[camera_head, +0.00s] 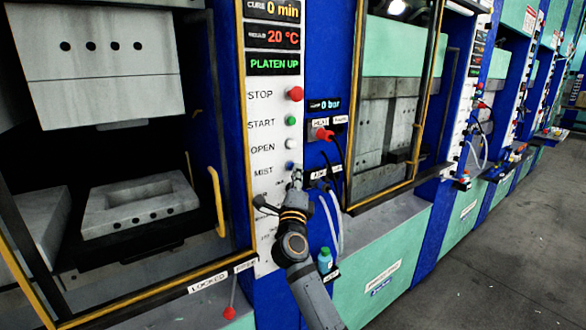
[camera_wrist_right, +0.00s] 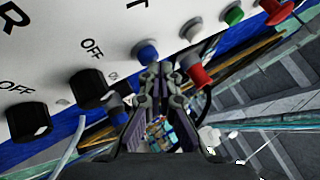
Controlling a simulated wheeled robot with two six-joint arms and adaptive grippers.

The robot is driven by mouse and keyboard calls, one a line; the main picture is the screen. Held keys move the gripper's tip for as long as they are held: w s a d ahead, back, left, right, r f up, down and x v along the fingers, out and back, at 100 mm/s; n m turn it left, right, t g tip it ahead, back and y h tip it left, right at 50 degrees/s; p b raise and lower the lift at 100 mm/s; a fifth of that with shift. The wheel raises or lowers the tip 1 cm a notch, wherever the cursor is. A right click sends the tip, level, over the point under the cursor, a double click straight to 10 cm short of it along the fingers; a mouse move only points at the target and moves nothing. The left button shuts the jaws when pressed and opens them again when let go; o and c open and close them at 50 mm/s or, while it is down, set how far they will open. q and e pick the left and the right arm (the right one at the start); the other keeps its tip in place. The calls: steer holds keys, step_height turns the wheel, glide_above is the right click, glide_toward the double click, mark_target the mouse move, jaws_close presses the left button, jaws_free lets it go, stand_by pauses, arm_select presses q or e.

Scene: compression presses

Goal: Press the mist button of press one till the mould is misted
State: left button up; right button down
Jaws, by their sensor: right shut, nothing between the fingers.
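The blue mist button (camera_head: 290,166) is lowest of the buttons on press one's white panel (camera_head: 267,130), beside the MIST label. It also shows in the right wrist view (camera_wrist_right: 147,52). My right gripper (camera_head: 296,180) is shut and empty, with its tips just below the button. In the right wrist view the fingertips (camera_wrist_right: 162,72) are close to the button; I cannot tell whether they touch it. The lower mould (camera_head: 140,207) sits in the open press under the raised upper block (camera_head: 105,70). No mist shows on it. My left gripper is out of view.
Above the mist button are the white open (camera_head: 290,144), green start (camera_head: 290,121) and red stop (camera_head: 295,94) buttons. Black knobs (camera_wrist_right: 88,88) lie close to the gripper. The display reads PLATEN UP.

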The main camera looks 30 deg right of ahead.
steer(key=shift+w, duration=0.3)
steer(key=shift+s, duration=0.15)
stand_by(0.5)
steer(key=shift+s+p, duration=0.6)
steer(key=shift+s, duration=0.2)
steer(key=s+p, duration=0.1)
steer(key=s, duration=0.1)
steer(key=s+p, duration=0.1)
steer(key=s, duration=0.2)
steer(key=shift+d, duration=0.2)
stand_by(0.5)
